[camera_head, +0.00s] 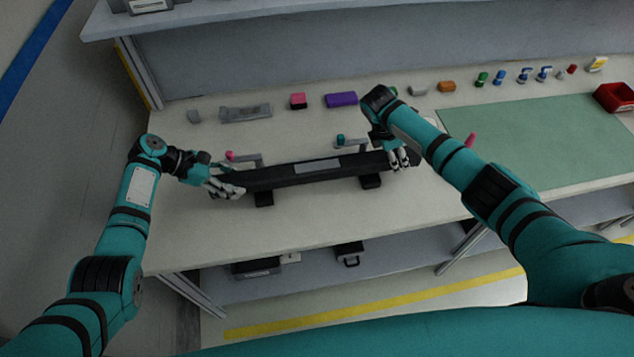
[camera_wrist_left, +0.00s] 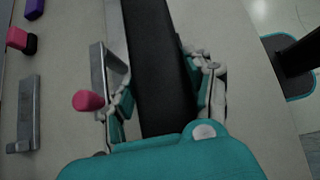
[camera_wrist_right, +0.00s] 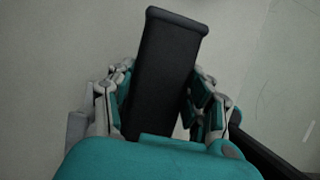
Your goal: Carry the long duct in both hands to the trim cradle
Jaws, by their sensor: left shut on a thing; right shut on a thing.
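The long duct (camera_head: 290,175) is a black bar with a grey label, level over the middle of the bench. My left gripper (camera_head: 226,188) is shut on its left end; in the left wrist view the duct (camera_wrist_left: 158,70) runs between the fingers. My right gripper (camera_head: 399,158) is shut on its right end; the right wrist view shows that end (camera_wrist_right: 165,65) between the fingers. Two black blocks (camera_head: 263,199) (camera_head: 371,181), apparently the trim cradle's supports, show under the duct. I cannot tell whether the duct touches them. Levers with a pink knob (camera_head: 230,155) and teal knob (camera_head: 340,140) stand behind it.
A grey bracket (camera_head: 246,113), a pink block (camera_head: 298,101) and a purple block (camera_head: 341,99) lie behind. A green mat (camera_head: 550,140) and a red bin (camera_head: 614,97) are on the right. The bench front is clear.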

